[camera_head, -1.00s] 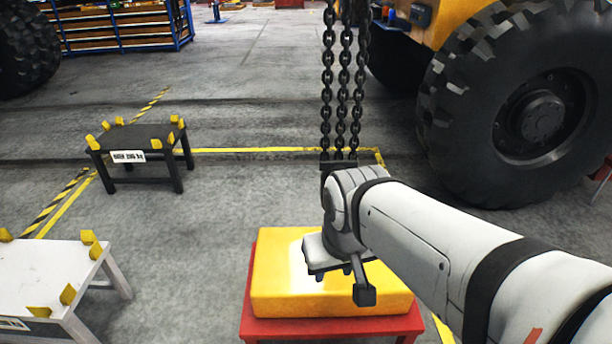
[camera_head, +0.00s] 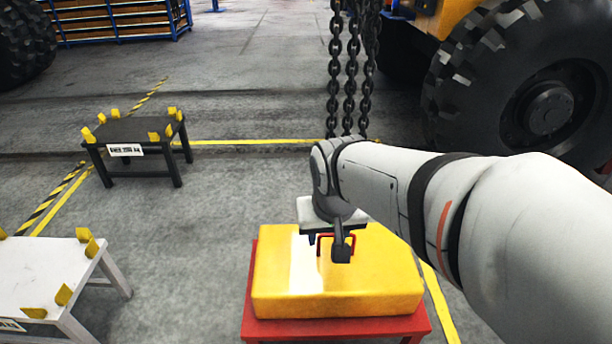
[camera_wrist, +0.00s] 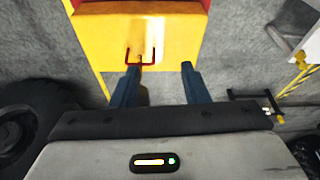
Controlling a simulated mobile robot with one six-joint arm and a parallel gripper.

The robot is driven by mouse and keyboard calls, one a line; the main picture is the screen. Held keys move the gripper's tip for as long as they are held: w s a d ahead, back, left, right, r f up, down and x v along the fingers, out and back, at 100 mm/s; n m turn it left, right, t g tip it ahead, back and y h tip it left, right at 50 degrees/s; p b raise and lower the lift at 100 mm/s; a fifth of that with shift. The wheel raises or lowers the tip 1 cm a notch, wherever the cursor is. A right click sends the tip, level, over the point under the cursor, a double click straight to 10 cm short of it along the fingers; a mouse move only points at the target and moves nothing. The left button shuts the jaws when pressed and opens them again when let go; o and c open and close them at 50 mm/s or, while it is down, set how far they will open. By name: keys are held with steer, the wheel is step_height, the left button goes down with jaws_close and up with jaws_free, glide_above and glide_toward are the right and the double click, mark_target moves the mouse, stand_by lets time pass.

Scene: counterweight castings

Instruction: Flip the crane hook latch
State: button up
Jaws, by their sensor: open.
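Black crane chains (camera_head: 350,85) hang down behind my arm in the head view. The hook and its latch cannot be made out; my arm hides the chains' lower end. A yellow casting (camera_head: 285,290) rests on a red stand (camera_head: 262,326), with a thin red loop (camera_head: 320,247) on its top. The casting also shows in the wrist view (camera_wrist: 110,32), with the red loop (camera_wrist: 153,50). My gripper (camera_head: 328,242) is above the casting by the loop. In the wrist view my gripper (camera_wrist: 160,67) is open, its left fingertip near the loop; contact cannot be told.
A black table (camera_head: 142,130) with yellow corner blocks stands at the left, and a white table (camera_head: 40,270) at the lower left. A large vehicle wheel (camera_head: 540,110) stands at the right. Grey floor lies clear between the tables and the red stand.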

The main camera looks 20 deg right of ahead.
steer(key=w+d+f+m+b, duration=0.1)
steer(key=w+d+f+m, duration=0.1)
steer(key=w+d+f, duration=0.2)
steer(key=w+d+f+m+h+b, duration=0.1)
steer(key=w+d+f, duration=0.4)
steer(key=w+f, duration=0.6)
steer(key=w+d+f+m+b, duration=0.3)
steer(key=w+d+f+m, duration=0.2)
steer(key=w+f, duration=0.2)
steer(key=shift+w+f+t+h, duration=0.2)
steer(key=shift+f+t+h, duration=0.1)
steer(key=shift+t+h, duration=0.1)
steer(key=shift+c, duration=0.3)
jaws_close()
